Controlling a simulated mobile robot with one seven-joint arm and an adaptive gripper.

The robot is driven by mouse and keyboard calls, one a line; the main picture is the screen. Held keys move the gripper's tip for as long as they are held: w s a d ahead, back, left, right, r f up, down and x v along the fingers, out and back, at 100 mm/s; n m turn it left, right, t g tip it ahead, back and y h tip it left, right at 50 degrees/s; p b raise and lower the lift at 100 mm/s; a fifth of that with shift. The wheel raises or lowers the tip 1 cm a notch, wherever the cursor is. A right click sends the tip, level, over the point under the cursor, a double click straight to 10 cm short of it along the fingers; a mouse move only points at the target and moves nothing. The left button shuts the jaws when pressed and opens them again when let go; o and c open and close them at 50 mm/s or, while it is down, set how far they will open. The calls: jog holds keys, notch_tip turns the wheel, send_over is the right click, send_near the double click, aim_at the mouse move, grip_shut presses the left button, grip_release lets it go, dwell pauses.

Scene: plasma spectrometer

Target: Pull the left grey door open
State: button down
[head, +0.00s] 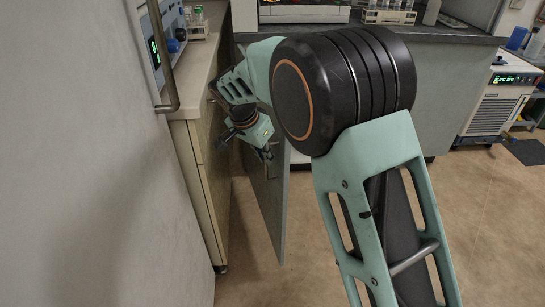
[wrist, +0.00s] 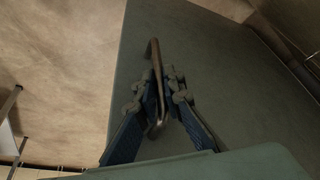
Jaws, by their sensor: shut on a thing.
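The grey door (head: 266,205) stands swung out from the cabinet under the bench in the head view, partly hidden by my arm. Its flat grey face (wrist: 225,75) fills much of the wrist view. A bent metal bar handle (wrist: 154,52) is fixed on that face. My gripper (wrist: 160,98) is shut on the handle, with a blue-sided finger on each side of the bar. In the head view my gripper (head: 267,153) is small and close against the door, and its grip there is partly hidden.
A beige cabinet front (head: 197,165) under the light worktop is left of the door. A grey bench (head: 440,85) stands behind. A white chiller unit (head: 497,100) is at right. The brown floor (head: 310,240) beside the door is clear.

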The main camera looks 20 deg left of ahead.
jog(key=shift+a+r, duration=0.15)
jog(key=shift+a, duration=0.15)
jog(key=c, duration=2.3)
grip_release()
jog(key=shift+w, duration=0.1)
jog(key=shift+o, duration=1.3)
jog(key=shift+d, duration=0.1)
jog(key=v, duration=1.2)
jog(key=shift+s, duration=0.2)
